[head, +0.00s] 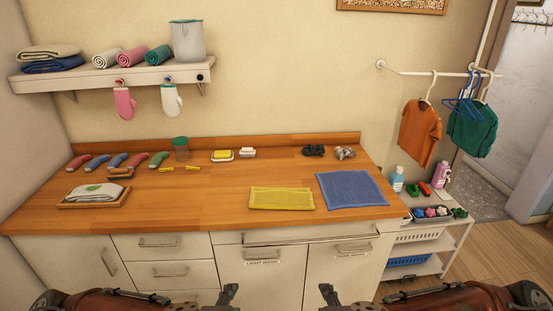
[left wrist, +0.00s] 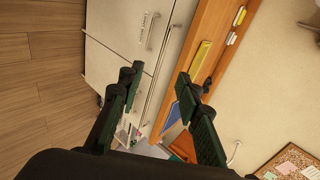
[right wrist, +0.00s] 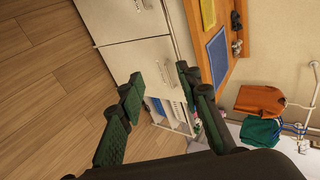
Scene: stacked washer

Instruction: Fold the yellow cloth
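The yellow cloth (head: 281,198) lies flat as a wide, short rectangle near the front edge of the wooden counter (head: 225,181). It also shows in the left wrist view (left wrist: 201,60) and at the top of the right wrist view (right wrist: 208,12). My left gripper (head: 230,294) is in front of the cabinets, below the counter edge; its fingers are apart and empty in the left wrist view (left wrist: 158,85). My right gripper (head: 328,294) is also below the counter edge, with fingers apart and empty in the right wrist view (right wrist: 160,80). Neither touches the cloth.
A blue cloth (head: 351,189) lies right beside the yellow one. A wooden tray (head: 67,204) with a folded cloth stands at the left. Rolled cloths, yellow clips, a soap dish (head: 222,156) and dark bundles sit farther back. Drawers and cabinet doors (head: 262,278) fill the front below.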

